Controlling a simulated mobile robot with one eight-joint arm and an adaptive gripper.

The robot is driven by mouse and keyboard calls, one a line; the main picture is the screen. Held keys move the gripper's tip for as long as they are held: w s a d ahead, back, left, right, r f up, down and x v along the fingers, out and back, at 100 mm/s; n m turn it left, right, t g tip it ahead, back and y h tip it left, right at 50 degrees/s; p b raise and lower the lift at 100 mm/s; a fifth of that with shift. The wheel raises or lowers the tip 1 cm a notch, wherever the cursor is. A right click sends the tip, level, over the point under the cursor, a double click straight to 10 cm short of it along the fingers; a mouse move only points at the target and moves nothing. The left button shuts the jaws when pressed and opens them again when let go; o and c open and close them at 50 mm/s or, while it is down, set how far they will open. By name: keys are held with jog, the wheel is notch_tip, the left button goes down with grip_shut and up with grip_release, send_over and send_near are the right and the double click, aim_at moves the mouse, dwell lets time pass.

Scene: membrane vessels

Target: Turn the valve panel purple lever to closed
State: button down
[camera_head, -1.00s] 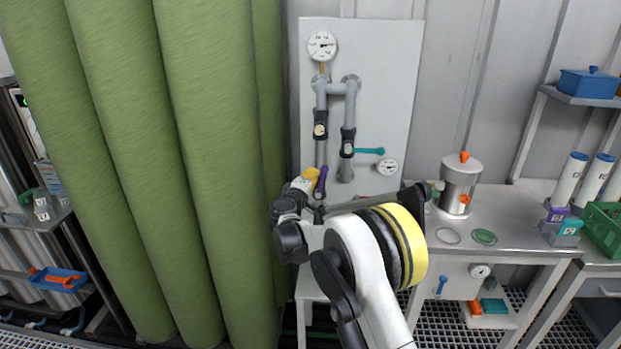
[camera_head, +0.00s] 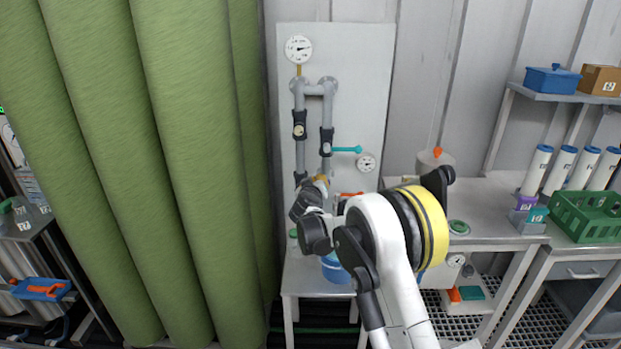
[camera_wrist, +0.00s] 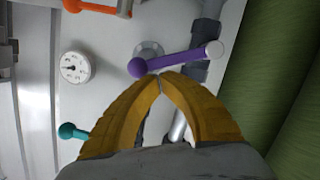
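The purple lever (camera_wrist: 172,60) shows in the wrist view, with its rounded end at left and its pale pivot end at right. It lies across the grey pipe, at an angle to it. My gripper (camera_wrist: 160,77) has its yellow fingertips together, right at the lever's lower edge near the rounded end; nothing shows between them, and I cannot tell whether they touch the lever. In the head view my gripper (camera_head: 322,181) is at the lower part of the valve panel (camera_head: 360,90), and the purple lever is hidden there.
A teal lever (camera_head: 345,149) and a gauge (camera_head: 366,162) are right of the pipes. An orange part (camera_wrist: 100,6) is at the wrist view's top. Green curtains (camera_head: 190,180) stand close at left. A bench (camera_head: 490,215) is at right.

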jog(key=d+f+m, duration=0.1)
jog(key=d+f+m+y+b, duration=0.1)
jog(key=shift+f+m, duration=0.3)
jog(key=shift+f, duration=0.2)
dwell(0.6)
